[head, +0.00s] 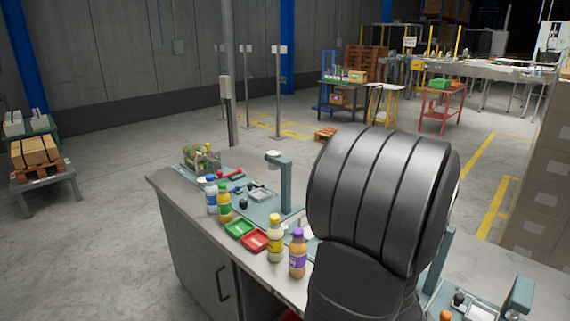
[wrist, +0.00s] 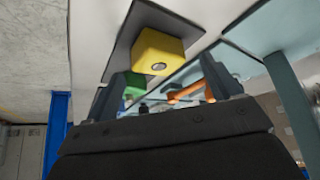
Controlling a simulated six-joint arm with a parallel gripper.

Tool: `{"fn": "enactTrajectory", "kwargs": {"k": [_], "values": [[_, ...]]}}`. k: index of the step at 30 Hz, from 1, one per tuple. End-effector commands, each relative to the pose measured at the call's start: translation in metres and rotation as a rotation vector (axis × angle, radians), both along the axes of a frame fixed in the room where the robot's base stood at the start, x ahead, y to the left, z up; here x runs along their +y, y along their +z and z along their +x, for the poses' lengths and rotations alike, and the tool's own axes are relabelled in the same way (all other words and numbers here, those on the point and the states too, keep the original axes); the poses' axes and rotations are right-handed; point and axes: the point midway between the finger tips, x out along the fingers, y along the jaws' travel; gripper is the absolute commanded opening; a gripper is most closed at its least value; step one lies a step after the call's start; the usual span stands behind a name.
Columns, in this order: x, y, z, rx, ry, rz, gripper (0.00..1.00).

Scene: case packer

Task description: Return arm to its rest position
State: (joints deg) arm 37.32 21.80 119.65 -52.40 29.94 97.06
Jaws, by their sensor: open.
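My arm's dark, ribbed link fills the right middle of the head view and hides my gripper there. In the wrist view my gripper (wrist: 167,74) shows two grey fingers standing apart, with no object visibly held between them. A yellow block with a round dark spot (wrist: 158,52) on a dark square plate (wrist: 125,45) shows beyond the fingertips; I cannot tell how far off it is. An orange part (wrist: 186,92) and a green part (wrist: 134,92) show farther off between the fingers.
The bench (head: 168,186) holds bottles with blue (head: 211,196), green (head: 224,206), yellow (head: 275,240) and purple (head: 297,256) caps. A green tray (head: 240,228) and a red tray (head: 254,241) lie near them. A grey-green post (head: 286,190) stands behind. Stacked cartons (head: 540,190) are at right.

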Motion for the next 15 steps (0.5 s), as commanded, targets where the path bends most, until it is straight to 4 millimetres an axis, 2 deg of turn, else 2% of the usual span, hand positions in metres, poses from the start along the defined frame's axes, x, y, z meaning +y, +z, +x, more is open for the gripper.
{"fn": "enactTrajectory", "kwargs": {"k": [8, 15], "values": [[0.003, 0.007, 0.000, -0.002, -0.001, -0.002, 0.82], [0.017, 0.032, 0.001, -0.004, 0.001, -0.004, 0.82]]}}
